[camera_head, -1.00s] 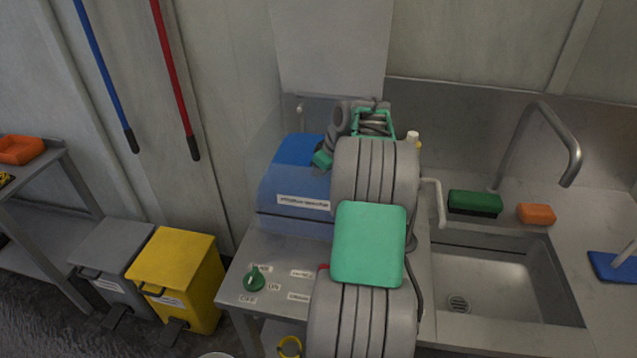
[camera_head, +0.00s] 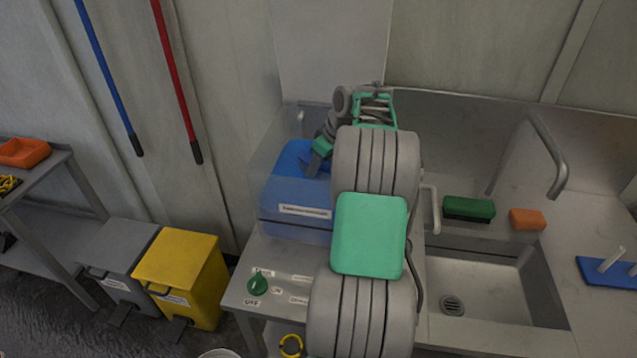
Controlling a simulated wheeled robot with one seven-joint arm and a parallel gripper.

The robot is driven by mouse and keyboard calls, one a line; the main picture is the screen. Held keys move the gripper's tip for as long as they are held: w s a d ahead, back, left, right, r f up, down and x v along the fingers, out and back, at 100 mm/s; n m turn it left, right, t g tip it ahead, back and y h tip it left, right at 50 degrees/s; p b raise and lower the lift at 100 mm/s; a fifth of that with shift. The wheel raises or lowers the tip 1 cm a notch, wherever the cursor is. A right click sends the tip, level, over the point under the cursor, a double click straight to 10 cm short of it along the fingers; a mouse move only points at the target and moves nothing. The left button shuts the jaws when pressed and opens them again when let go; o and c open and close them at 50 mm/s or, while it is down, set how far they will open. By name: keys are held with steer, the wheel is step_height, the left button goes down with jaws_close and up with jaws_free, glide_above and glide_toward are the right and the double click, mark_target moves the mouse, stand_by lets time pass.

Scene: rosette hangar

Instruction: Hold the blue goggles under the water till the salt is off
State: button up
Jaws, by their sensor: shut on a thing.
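My gripper (camera_head: 316,166) is seen from behind, pointing down over the left part of the counter. It is shut on a small dark blue shape (camera_head: 307,160), which I take to be the blue goggles. They are mostly hidden by the fingers and blend with the blue box behind a clear screen. The blue box (camera_head: 283,192) has a white label on its front; the gripper is at its top, and I cannot tell whether the goggles touch it. No running water or salt can be made out.
A green knob (camera_head: 257,283) with ON and OFF labels is on the counter's front left. A steel sink (camera_head: 490,285) with a bent tap (camera_head: 560,180) is at the right. A green brush (camera_head: 468,208) and orange sponge (camera_head: 527,219) lie behind it. A yellow bin (camera_head: 180,275) stands left.

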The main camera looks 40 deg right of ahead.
step_height(320, 180, up, 10)
steer(key=p, duration=0.7)
steer(key=shift+r+p, duration=0.2)
steer(key=shift+p, duration=0.15)
step_height(320, 180, up, 8)
steer(key=shift+r, duration=0.25)
stand_by(0.8)
